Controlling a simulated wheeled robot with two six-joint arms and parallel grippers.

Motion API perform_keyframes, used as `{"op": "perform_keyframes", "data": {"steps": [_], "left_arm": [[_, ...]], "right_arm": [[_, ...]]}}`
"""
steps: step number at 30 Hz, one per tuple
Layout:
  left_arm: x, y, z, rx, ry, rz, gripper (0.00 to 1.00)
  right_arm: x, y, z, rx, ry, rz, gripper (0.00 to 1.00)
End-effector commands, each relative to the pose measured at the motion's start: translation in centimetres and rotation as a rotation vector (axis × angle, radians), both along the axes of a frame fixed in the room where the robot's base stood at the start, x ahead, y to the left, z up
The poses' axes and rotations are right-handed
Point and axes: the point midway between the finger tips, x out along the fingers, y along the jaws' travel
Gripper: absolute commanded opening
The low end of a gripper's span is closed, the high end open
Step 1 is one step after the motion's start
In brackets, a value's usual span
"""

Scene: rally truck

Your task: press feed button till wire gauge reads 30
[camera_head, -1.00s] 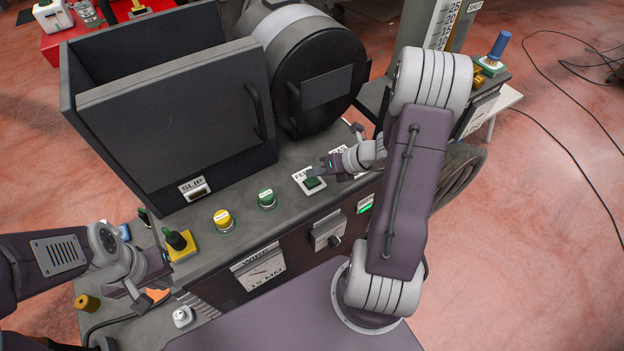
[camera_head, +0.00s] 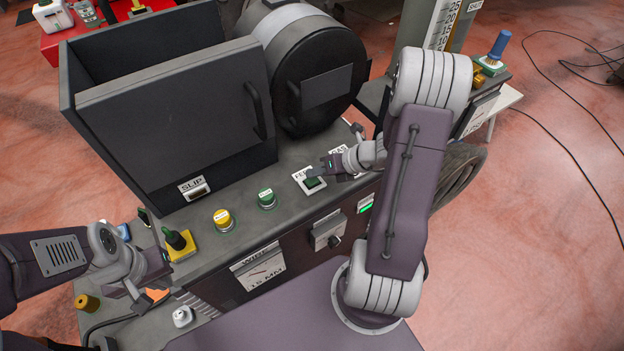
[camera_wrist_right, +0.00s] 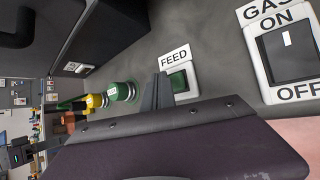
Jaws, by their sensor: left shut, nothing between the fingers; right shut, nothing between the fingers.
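The feed button (camera_head: 313,183) is a dark green square in a white frame on the machine's top, under a FEED label. It also shows in the right wrist view (camera_wrist_right: 179,81). My right gripper (camera_head: 312,173) is shut and empty, with its fingertips at the button; I cannot tell whether they touch it. The wire gauge (camera_head: 262,268) is a white panel on the machine's front face marked WIRE and 15 MM, with a thin needle too small to read surely. My left gripper (camera_head: 152,302) is shut and empty over the left end of the bench.
A green round button (camera_head: 267,199) and a yellow one (camera_head: 223,220) stand left of the feed button. A GAS ON/OFF switch (camera_wrist_right: 290,52) is right of it. A dark box (camera_head: 180,110) and drum (camera_head: 318,85) stand behind. A green-knobbed yellow block (camera_head: 178,243) is near my left gripper.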

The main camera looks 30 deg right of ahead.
Motion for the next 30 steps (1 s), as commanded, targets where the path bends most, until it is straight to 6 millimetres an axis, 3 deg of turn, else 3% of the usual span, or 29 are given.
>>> {"op": "perform_keyframes", "data": {"steps": [30], "left_arm": [[0.00, 0.00, -0.98, 0.000, 0.000, 0.000, 0.00]], "right_arm": [[0.00, 0.00, -1.24, 0.000, 0.000, 0.000, 0.00]]}}
